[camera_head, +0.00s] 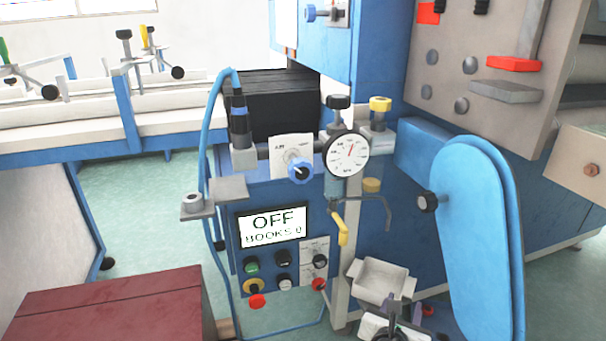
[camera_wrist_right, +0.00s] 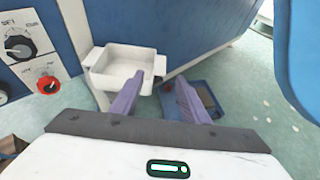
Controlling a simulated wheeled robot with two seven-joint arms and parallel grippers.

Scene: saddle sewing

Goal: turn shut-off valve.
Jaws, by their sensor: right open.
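A blue round knob (camera_head: 300,171) sits on the pipe beside a white plate (camera_head: 291,150), left of a round gauge (camera_head: 347,153). A yellow lever (camera_head: 341,230) hangs below the gauge, and a yellow-topped knob (camera_head: 380,105) stands to its upper right. No readable label tells which is the shut-off valve. My right gripper (camera_head: 388,322) is low at the bottom of the head view, below these controls and just below a pale tray. In the right wrist view its purple fingers (camera_wrist_right: 158,85) are apart with nothing between them. My left gripper is out of view.
The pale tray (camera_head: 380,281) also shows in the right wrist view (camera_wrist_right: 125,67), close beyond the fingers. A display (camera_head: 272,227) reads OFF, with several buttons below. A large blue rounded cover (camera_head: 470,235) stands at right. A dark red surface (camera_head: 110,310) lies lower left.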

